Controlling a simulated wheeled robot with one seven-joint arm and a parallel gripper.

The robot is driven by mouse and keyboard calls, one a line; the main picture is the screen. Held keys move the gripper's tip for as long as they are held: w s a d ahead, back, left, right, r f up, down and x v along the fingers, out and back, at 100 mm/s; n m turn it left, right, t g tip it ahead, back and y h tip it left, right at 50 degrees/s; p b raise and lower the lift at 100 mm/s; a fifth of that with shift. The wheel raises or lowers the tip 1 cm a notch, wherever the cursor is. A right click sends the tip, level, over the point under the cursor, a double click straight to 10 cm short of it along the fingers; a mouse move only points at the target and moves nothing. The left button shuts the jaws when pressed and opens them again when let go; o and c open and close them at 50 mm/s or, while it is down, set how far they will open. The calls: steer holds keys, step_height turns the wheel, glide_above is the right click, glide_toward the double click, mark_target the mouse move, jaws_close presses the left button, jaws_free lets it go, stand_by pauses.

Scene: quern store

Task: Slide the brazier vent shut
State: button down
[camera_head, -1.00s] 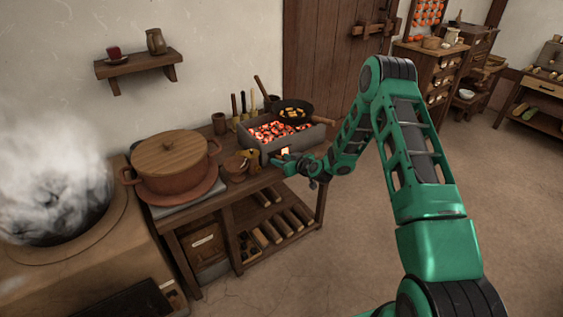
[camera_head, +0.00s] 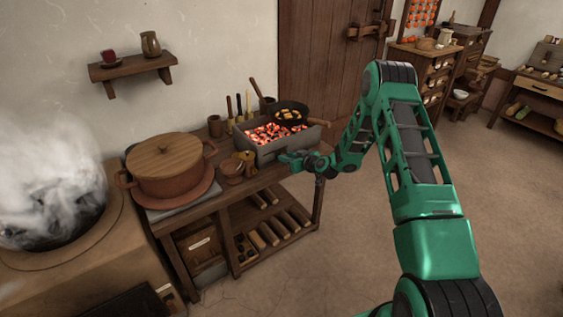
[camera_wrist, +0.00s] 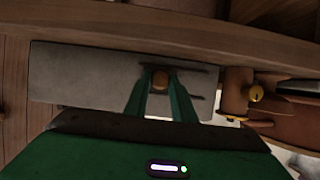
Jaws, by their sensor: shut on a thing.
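The grey brazier (camera_head: 265,150) stands on the wooden bench, full of glowing coals (camera_head: 270,133). Its grey front wall (camera_wrist: 80,75) fills much of the wrist view. My gripper (camera_head: 286,158) is at the front of the brazier, near its right end in the head view. In the wrist view my gripper (camera_wrist: 160,84) is shut on the small wooden vent knob (camera_wrist: 160,79). Short dark lines run along the wall beside the knob. No glowing vent opening shows in either view; my gripper hides part of the wall in the head view.
A black pan (camera_head: 289,112) with food sits over the brazier's back. A large lidded pot (camera_head: 168,175) is farther left. Floor at right is clear.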

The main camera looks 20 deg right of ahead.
steer(key=shift+w+d, duration=0.1)
steer(key=shift+d, duration=0.25)
steer(key=c, duration=1.5)
jaws_free()
steer(key=shift+a, duration=0.1)
steer(key=v, duration=1)
steer(key=shift+s+r, duration=0.1)
steer(key=shift+s, duration=0.25)
steer(key=shift+r, duration=0.1)
